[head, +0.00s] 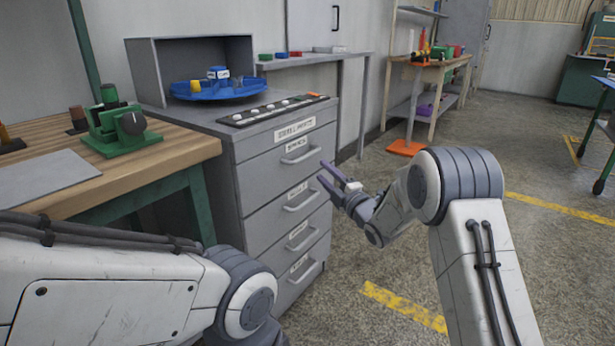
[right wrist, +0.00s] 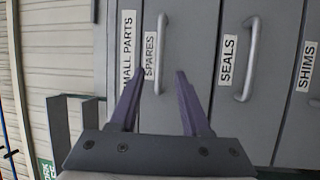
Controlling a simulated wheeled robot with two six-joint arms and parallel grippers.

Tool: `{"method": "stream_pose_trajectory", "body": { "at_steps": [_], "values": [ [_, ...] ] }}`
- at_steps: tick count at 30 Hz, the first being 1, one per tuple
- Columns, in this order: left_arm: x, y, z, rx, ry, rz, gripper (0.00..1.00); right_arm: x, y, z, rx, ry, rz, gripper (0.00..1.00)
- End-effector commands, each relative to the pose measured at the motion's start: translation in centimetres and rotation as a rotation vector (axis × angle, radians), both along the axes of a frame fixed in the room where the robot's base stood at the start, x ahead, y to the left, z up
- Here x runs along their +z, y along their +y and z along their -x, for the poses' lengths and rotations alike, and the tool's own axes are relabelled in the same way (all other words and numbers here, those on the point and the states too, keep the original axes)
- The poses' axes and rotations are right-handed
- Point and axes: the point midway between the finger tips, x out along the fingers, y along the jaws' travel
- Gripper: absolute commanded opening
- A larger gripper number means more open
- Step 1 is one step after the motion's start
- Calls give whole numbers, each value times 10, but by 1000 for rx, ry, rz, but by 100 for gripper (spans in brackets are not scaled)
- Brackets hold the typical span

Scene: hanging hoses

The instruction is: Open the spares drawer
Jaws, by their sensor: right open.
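The spares drawer (head: 268,158) is the top drawer of a grey cabinet, closed flush, with a SPARES label and a bar handle (head: 301,155). In the right wrist view the picture is turned sideways; the spares handle (right wrist: 161,52) stands beside its label, between the lines of my two fingers. My right gripper (head: 323,171) is open and empty, in front of the cabinet just right of the handle. It also shows in the right wrist view (right wrist: 158,80), apart from the handle; the exact gap is unclear. My left arm shows at lower left, but its gripper does not.
Below are the closed seals drawer (right wrist: 212,90), shims drawer (right wrist: 300,130) and another. A blue round tray (head: 218,90) stands on the cabinet top. A wooden workbench (head: 150,165) adjoins at left. The floor right of the cabinet is open.

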Motion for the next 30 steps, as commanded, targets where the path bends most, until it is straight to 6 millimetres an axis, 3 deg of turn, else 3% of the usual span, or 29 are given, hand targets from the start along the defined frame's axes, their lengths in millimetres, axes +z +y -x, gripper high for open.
{"method": "stream_pose_trajectory", "body": {
  "at_steps": [5,21,30],
  "values": [
    [-8,0,0,0,-1,1,35,-3,2,-8,6,-34,7,47],
    [-28,0,0,0,-1,1,35,11,45,-78,6,-29,6,47],
    [-30,0,0,0,0,0,35,14,52,-89,5,-27,5,47]
  ]
}}
